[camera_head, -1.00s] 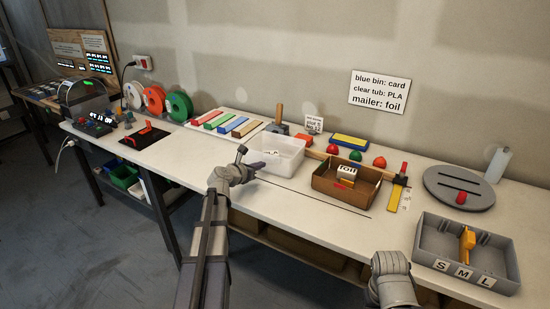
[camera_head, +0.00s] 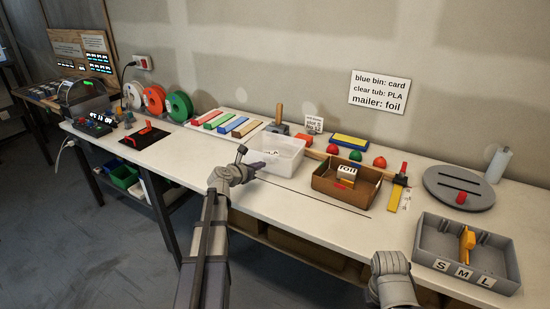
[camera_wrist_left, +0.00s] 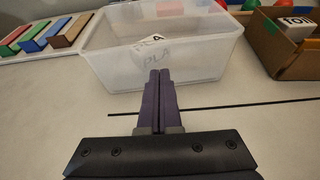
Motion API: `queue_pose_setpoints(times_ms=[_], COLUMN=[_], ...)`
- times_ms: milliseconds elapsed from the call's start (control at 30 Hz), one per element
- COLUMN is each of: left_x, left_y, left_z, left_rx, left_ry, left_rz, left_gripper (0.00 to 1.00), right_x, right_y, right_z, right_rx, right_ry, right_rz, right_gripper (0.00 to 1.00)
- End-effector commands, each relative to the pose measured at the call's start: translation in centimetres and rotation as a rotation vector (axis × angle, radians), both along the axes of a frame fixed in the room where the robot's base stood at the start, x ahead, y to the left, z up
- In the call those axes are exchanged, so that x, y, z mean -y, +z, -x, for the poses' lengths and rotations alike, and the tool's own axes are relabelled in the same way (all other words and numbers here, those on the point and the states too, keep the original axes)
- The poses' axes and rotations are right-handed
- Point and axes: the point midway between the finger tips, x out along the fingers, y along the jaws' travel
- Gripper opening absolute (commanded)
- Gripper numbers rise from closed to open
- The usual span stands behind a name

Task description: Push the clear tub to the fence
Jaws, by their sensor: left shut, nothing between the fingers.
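The clear tub (camera_head: 277,153) stands upright on the bench, with a white PLA label inside; the left wrist view shows it (camera_wrist_left: 205,63) close ahead. My left gripper (camera_head: 257,166) is shut and empty, low over the bench on the tub's near side. Its purple fingertips (camera_wrist_left: 160,76) overlap the tub's near wall in the wrist view; I cannot tell whether they touch. A thin wooden strip that looks like the fence (camera_head: 317,155) runs behind the tub and the brown box, partly hidden. My right gripper (camera_head: 391,278) is at the bench's front edge; its fingers cannot be made out.
The brown box (camera_head: 338,194) with a foil label stands right of the tub. A thin dark line (camera_head: 310,195) crosses the bench in front of them. Coloured bars (camera_head: 225,122) lie to the left. A grey sorting tray (camera_head: 433,238) and round grey plate (camera_head: 455,180) are at right.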

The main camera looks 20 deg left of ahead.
Motion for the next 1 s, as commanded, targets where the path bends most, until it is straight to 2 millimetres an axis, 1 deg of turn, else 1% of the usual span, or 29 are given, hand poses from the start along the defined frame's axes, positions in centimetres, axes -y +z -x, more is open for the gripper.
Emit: queue_pose_setpoints(times_ms=[1000], left_x=[0.1], left_y=[0.0], left_z=[-1.4], left_rx=[0.000], left_ry=[0.000], left_rz=[0.000], left_gripper=[0.00], right_x=[0.0], right_y=[0.0], right_z=[0.0], right_rx=[0.000], right_ry=[0.000], right_rz=[0.000], right_gripper=[0.50])
